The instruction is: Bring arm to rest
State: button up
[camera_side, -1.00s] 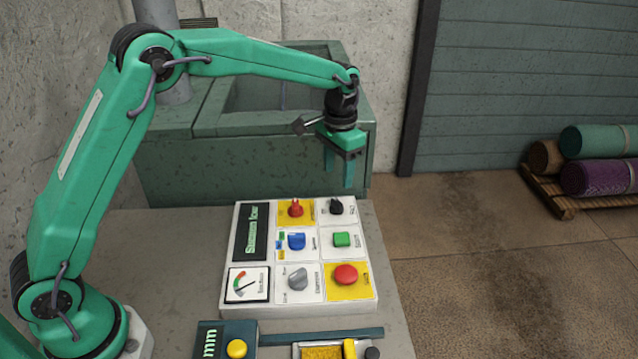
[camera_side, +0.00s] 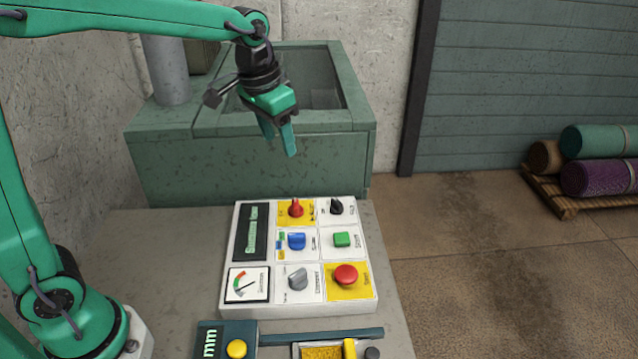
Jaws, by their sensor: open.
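My gripper (camera_side: 279,143) is open and empty. It hangs in the air above and behind the control panel, in front of the green tub, with its fingers pointing down and slightly to the right. It touches nothing that I can see. The control panel (camera_side: 262,311) lies on the grey table and carries a red knob, a black knob, a blue knob, a green button, a grey knob, a red button and a dial gauge. My upper arm runs partly out of the picture at the top left.
The green tub (camera_side: 250,165) stands behind the table (camera_side: 165,260). A dark device with a yellow button (camera_side: 236,348) and a bar sits at the table's front edge. Rolled rugs (camera_side: 600,175) lie on a wooden pallet at the right. The floor between is clear.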

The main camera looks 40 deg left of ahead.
jog(key=s+a+n+t, duration=0.1)
jog(key=s+a+t, duration=0.2)
jog(key=s, duration=1.6)
jog(key=shift+s+a+f+n, duration=0.2)
jog(key=shift+a+f+n, duration=0.1)
jog(key=shift+a+n, duration=0.15)
